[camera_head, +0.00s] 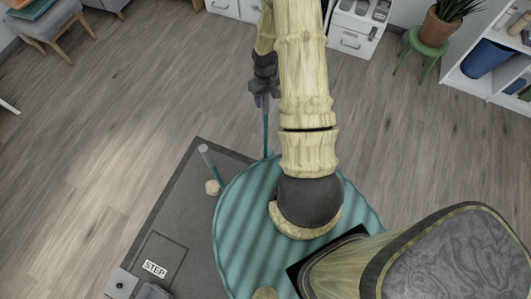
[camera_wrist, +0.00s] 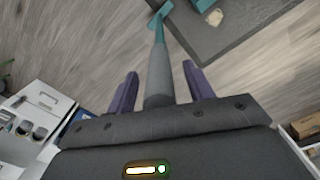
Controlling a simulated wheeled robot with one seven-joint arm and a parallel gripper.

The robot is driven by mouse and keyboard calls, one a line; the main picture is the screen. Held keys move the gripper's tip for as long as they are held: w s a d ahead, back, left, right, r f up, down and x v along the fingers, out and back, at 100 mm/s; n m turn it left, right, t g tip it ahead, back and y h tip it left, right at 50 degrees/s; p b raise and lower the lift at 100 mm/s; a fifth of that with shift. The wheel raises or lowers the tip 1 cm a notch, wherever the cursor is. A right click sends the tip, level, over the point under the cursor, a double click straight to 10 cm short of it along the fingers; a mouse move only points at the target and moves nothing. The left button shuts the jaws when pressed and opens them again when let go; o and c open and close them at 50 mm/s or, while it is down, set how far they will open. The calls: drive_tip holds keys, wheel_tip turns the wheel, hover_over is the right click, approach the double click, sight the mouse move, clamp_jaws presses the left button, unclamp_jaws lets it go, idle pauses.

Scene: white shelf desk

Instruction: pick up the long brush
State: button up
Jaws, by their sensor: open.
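The long brush (camera_wrist: 158,82) has a grey grip and a teal shaft. In the wrist view its grip lies between the two purple fingers of my gripper (camera_wrist: 160,70), with gaps visible on both sides. My gripper is open around it. In the head view my gripper (camera_head: 262,98) is at the upper middle, and the teal shaft (camera_head: 266,135) runs down from it toward the teal striped round surface. The shaft's far end is hidden there. My arm covers part of the view beside it.
A dark mat (camera_head: 165,225) lies at the lower left with a small beige object (camera_head: 212,187) and a second teal stick with a grey end (camera_head: 207,155). White drawers (camera_head: 352,40) stand at the back. A green stool with a plant (camera_head: 428,45) is at upper right. Wood floor is open at left.

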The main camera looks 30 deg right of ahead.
idle(0.4)
clamp_jaws()
wheel_tip(320, 180, up, 10)
drive_tip(key=shift+r+p, duration=0.1)
drive_tip(key=shift+p, duration=0.35)
idle(0.5)
